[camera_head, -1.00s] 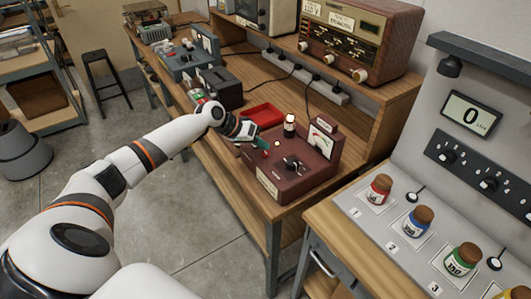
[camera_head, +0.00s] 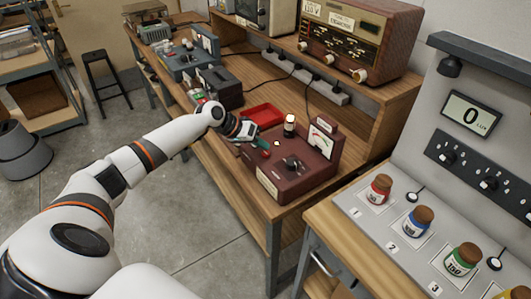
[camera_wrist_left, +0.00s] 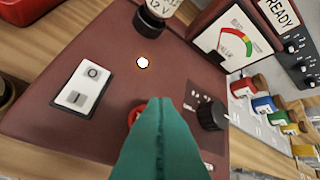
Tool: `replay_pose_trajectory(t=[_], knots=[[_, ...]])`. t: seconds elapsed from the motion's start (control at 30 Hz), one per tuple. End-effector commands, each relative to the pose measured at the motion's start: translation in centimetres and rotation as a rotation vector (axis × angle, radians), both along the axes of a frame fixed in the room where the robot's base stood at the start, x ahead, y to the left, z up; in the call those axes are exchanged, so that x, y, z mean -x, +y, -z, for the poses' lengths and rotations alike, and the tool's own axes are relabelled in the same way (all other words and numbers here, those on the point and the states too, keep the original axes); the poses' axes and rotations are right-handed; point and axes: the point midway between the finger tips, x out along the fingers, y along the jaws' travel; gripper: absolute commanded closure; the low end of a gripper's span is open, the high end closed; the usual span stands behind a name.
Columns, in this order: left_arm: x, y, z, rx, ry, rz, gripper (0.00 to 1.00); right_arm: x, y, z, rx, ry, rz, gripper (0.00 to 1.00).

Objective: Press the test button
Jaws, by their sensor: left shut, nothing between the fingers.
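The maroon tester box (camera_head: 262,183) stands at the near end of the wooden bench, with a dial gauge (camera_head: 320,142) and a dark knob (camera_head: 292,162). In the left wrist view a red round button (camera_wrist_left: 136,110), likely the test button, shows partly behind my left gripper (camera_wrist_left: 163,104). The teal fingers are shut and empty, over the box top; I cannot tell whether they touch the button. A small round lamp (camera_wrist_left: 143,62) looks white with an orange rim. A white rocker switch (camera_wrist_left: 83,87) lies to its left. A 12 V part sits in a black socket (camera_wrist_left: 149,22). My right gripper is not in view.
A red tray (camera_head: 262,115) lies just behind the box. A black device (camera_head: 222,88) stands farther along the bench, and a brown radio (camera_head: 358,40) on the raised shelf. A grey station with several jars and a display (camera_head: 471,114) is at right.

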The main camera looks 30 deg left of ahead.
Motion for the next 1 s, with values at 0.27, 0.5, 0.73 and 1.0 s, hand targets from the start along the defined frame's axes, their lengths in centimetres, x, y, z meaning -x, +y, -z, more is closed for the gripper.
replay_pose_trajectory(t=[0.27, 0.5, 0.73, 1.0], knots=[[0.0, 0.0, 0.7, 0.001, 0.001, 0.001, 1.00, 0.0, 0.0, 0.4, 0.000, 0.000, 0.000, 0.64], [0.0, 0.0, 0.8, 0.000, 0.000, 0.000, 1.00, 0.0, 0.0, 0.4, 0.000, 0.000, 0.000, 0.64], [0.0, 0.0, 0.9, 0.000, 0.000, 0.000, 1.00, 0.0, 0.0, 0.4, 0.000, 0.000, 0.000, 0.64], [0.0, 0.0, 1.2, 0.000, 0.000, 0.000, 1.00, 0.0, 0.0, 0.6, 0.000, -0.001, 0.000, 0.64]])
